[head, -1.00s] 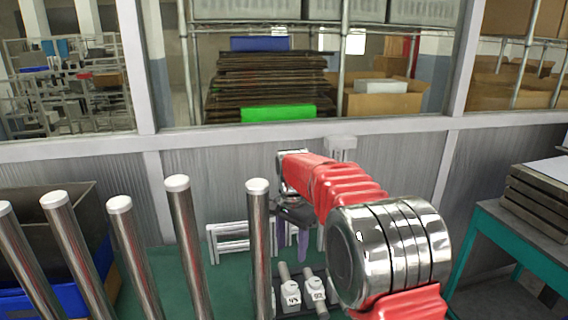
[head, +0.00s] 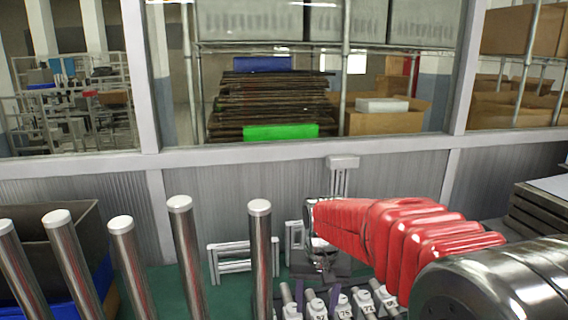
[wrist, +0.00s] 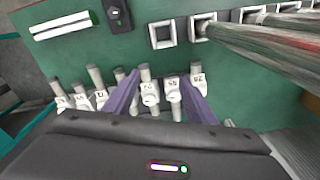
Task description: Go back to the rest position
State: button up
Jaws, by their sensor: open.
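My gripper (wrist: 160,80) shows in the wrist view as two purple fingers spread apart, with nothing held between them. Beyond the fingers is a row of white numbered pieces with grey rods (wrist: 150,98); some appear in the gap, and I cannot tell how far below the fingers they are. In the head view my red arm reaches in from the right, and its wrist end is above the green table near the same numbered pieces (head: 343,308).
Several tall metal posts (head: 186,250) stand on the left of the green table (wrist: 235,95). A white frame (head: 242,262) stands behind them. A dark bin (head: 70,225) is at the left. A windowed wall (head: 240,200) closes off the back. Stacked trays (head: 535,210) are at the right.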

jog(key=s+d+r+t, duration=0.2)
jog(key=s+d+r, duration=0.1)
jog(key=s, duration=0.8)
jog(key=s+d+r+n+t, duration=0.1)
jog(key=s+d+r, duration=0.3)
jog(key=s, duration=0.7)
jog(key=shift+d+r+t, duration=0.2)
jog(key=shift+d+t, duration=0.4)
jog(key=shift+t, duration=0.3)
